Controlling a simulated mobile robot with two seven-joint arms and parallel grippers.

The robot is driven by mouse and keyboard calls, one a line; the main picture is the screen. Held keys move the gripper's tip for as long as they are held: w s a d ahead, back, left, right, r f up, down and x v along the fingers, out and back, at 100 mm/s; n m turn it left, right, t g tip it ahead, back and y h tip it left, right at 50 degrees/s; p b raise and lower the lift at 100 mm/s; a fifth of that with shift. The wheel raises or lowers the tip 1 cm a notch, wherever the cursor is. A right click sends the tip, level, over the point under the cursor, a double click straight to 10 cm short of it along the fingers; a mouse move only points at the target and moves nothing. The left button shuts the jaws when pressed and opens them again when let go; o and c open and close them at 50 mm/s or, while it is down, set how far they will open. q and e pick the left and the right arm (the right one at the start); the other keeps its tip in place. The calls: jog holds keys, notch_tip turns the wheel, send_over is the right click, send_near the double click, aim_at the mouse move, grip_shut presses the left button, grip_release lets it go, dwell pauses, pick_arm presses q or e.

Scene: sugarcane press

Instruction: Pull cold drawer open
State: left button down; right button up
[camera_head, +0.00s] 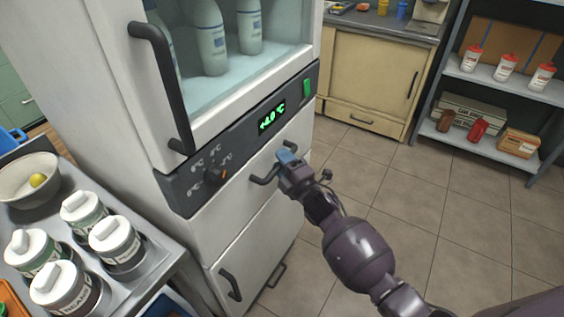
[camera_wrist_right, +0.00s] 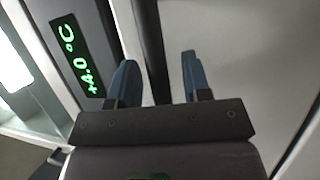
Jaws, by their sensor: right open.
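The cold cabinet has an upper drawer (camera_head: 235,200) below its control panel, and its face also shows in the right wrist view (camera_wrist_right: 245,60). A dark bar handle (camera_head: 263,178) is on this drawer, which looks closed. My right gripper (camera_head: 287,157) is at the handle and covers part of it. In the right wrist view its two blue fingers (camera_wrist_right: 160,80) are apart, and the dark handle bar (camera_wrist_right: 150,45) runs between them, nearer the left finger. I cannot tell whether either finger touches the bar. My left gripper is not in view.
The panel display (camera_head: 271,117) reads +4.0 °C, above the drawer. A glass door (camera_head: 215,75) with bottles behind it is higher up. A lower front (camera_head: 255,250) has dark handles. A counter with jars (camera_head: 115,240) stands at left. Tiled floor (camera_head: 400,190) is clear at right.

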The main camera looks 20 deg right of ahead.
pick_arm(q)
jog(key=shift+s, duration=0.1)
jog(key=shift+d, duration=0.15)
pick_arm(e)
grip_shut()
